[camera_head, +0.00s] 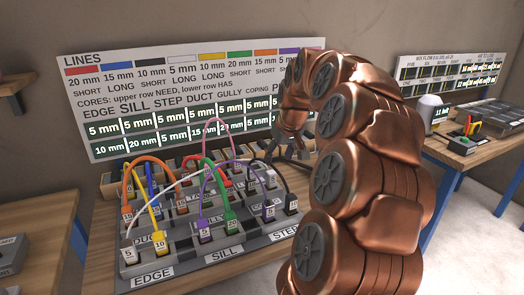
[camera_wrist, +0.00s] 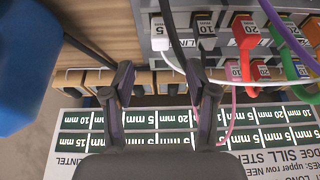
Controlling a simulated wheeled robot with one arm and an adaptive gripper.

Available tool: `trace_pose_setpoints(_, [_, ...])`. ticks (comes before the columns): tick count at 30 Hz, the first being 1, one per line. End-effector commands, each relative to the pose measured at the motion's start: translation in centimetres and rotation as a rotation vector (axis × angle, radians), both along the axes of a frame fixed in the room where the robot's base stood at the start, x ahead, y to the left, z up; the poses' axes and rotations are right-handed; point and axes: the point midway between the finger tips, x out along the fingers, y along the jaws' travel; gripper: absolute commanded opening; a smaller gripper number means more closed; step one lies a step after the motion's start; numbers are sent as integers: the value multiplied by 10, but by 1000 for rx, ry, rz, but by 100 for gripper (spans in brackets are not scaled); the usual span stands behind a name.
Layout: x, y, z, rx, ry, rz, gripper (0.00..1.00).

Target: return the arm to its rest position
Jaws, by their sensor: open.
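My copper-coloured arm rises on the right of the head view and bends over toward the sign board. My gripper (camera_head: 292,148) hangs at its end, behind and to the right of the cable rack (camera_head: 190,262), partly hidden by my arm. In the wrist view my gripper (camera_wrist: 160,78) shows two dark fingers spread apart with nothing held between them. A white cable (camera_wrist: 172,62) passes across the view close to the right finger; I cannot tell whether they touch.
The rack holds several numbered plugs with coloured cables arching above it. The LINES sign (camera_head: 190,95) stands behind it. A second table (camera_head: 478,150) with a device is at right, another table (camera_head: 35,225) at left. A blue object (camera_wrist: 25,65) fills the wrist view's upper left.

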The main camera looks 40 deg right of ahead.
Motion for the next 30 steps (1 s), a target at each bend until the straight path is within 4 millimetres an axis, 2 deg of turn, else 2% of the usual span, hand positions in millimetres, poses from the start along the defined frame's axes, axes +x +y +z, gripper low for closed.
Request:
trace_pose_setpoints(8, [0,1,0,0,1,2,58])
trace_pose_setpoints(11, [2,17,3,6,8,21,58])
trace_pose_setpoints(14, [3,55,6,23,33,68,58])
trace_pose_setpoints(17, [-2,112,8,48,76,134,58])
trace_pose_setpoints(18, [-7,136,8,57,98,159,58])
trace_pose_setpoints(20, [-17,170,6,70,132,194,58])
trace_pose_setpoints(24, [-54,238,0,90,219,262,58])
trace_pose_setpoints(26, [-73,262,-2,94,254,284,58])
trace_pose_setpoints(30, [-124,308,-12,100,347,321,58])
